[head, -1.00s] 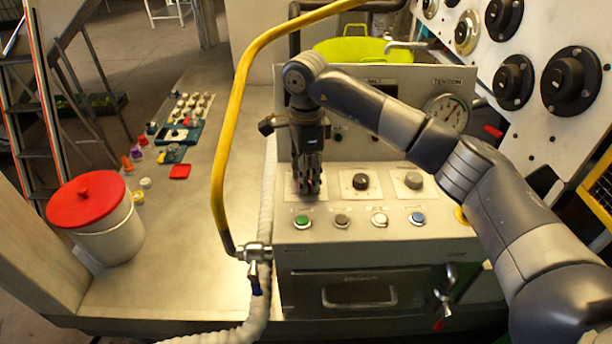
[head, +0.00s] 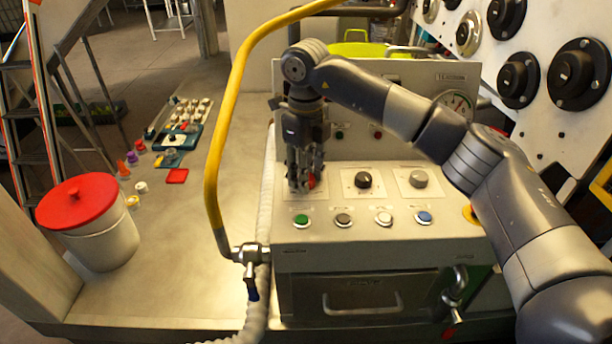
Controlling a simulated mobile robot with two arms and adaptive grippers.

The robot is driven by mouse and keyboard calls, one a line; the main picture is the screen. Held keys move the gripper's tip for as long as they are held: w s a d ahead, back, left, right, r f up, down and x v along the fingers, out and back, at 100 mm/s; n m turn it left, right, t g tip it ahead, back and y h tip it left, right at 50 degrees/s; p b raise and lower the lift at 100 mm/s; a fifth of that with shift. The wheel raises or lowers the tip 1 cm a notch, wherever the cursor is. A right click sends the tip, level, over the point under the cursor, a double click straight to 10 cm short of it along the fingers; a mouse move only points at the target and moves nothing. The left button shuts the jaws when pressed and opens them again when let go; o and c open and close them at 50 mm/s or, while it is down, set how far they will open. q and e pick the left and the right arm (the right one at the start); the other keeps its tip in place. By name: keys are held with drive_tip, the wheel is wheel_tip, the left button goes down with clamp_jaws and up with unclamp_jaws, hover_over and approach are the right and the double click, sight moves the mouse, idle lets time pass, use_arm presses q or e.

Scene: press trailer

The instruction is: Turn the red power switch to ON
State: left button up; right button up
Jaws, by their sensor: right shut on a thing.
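The red power switch (head: 312,180) sits at the left of the row of rotary switches on the sloped control panel (head: 390,204). Only a small red part of it shows, because my right gripper covers the rest. My right gripper (head: 303,184) points down from above and is shut on the red switch. Which way the switch is turned cannot be read, and its labels are hidden or too small. My left gripper is not in view.
A black knob (head: 363,180) and a grey knob (head: 418,179) sit right of the switch. Green, dark, white and blue buttons line the front. A yellow hose (head: 214,150) curves up on the left. A red-lidded bucket (head: 92,225) and small coloured items stand farther left.

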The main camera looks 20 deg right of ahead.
drive_tip(key=m+b, duration=0.1)
drive_tip(key=m, duration=0.4)
drive_tip(key=shift+m, duration=0.4)
drive_tip(key=shift+r, duration=0.1)
idle(0.3)
drive_tip(key=o, duration=1.1)
drive_tip(key=shift+r, duration=0.15)
wheel_tip(320, 180, up, 12)
drive_tip(key=shift+f, duration=0.2)
